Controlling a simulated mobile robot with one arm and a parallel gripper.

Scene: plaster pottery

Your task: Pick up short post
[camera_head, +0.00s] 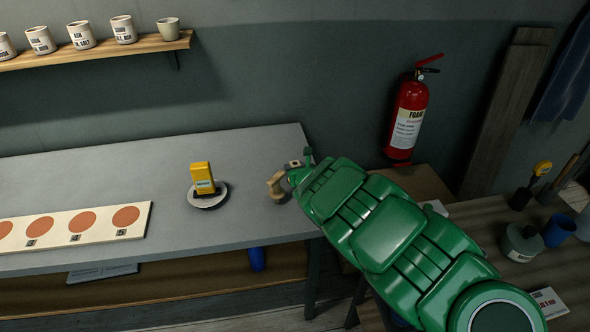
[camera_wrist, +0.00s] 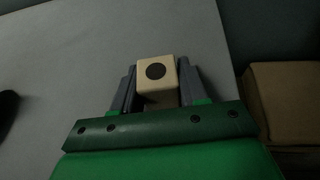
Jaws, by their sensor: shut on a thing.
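The short post is a pale beige piece with a square end and a dark round spot. In the wrist view the short post (camera_wrist: 145,76) sits between the two grey fingers of my gripper (camera_wrist: 156,92), which are shut on its sides. In the head view my gripper (camera_head: 296,168) is at the right end of the grey table, and the tan short post (camera_head: 276,184) shows just left of it. My green arm hides part of the gripper. I cannot tell whether the post touches the table.
A board with orange circles (camera_head: 82,226) lies at the left. A fire extinguisher (camera_head: 407,122) hangs on the wall at right. The table (camera_head: 255,160) is clear behind the device.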

